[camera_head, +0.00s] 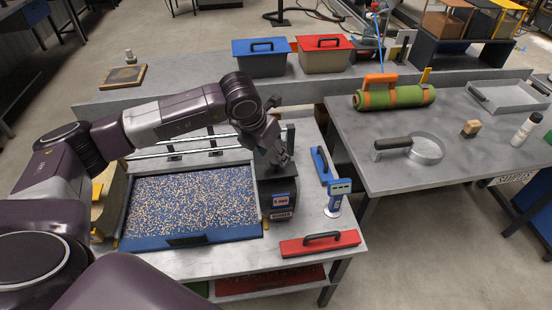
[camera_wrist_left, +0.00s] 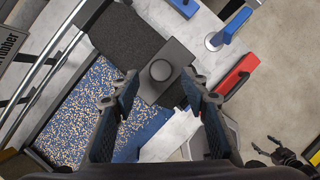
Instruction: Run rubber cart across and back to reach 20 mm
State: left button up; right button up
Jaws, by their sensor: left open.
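The rubber cart (camera_head: 278,199) is a dark box with "5 mm" and "RUBBER" labels, at the right end of the turf tray. In the left wrist view its dark grey top (camera_wrist_left: 178,58) bears a round knob, beside a black grainy surface. The turf bed (camera_head: 190,200) is blue with pale and tan specks. My left gripper (camera_head: 283,160) is open above the cart; in the left wrist view its fingers (camera_wrist_left: 162,88) stand on either side of the knob, contact unclear. A dark gripper, seemingly my right one (camera_wrist_left: 288,158), shows at lower right, its opening unclear.
A blue gauge (camera_head: 336,197) with an unreadable display stands right of the cart. A red-based float (camera_head: 320,244) lies in front, a blue one (camera_head: 321,165) behind. Rails (camera_head: 190,145) run behind the bed. A green roll (camera_head: 400,97) lies on the right table.

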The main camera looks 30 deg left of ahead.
aim_at(275, 160)
pick_arm(q)
jog(key=shift+p+x, duration=0.7)
jog(key=shift+x, duration=1.85)
grip_shut()
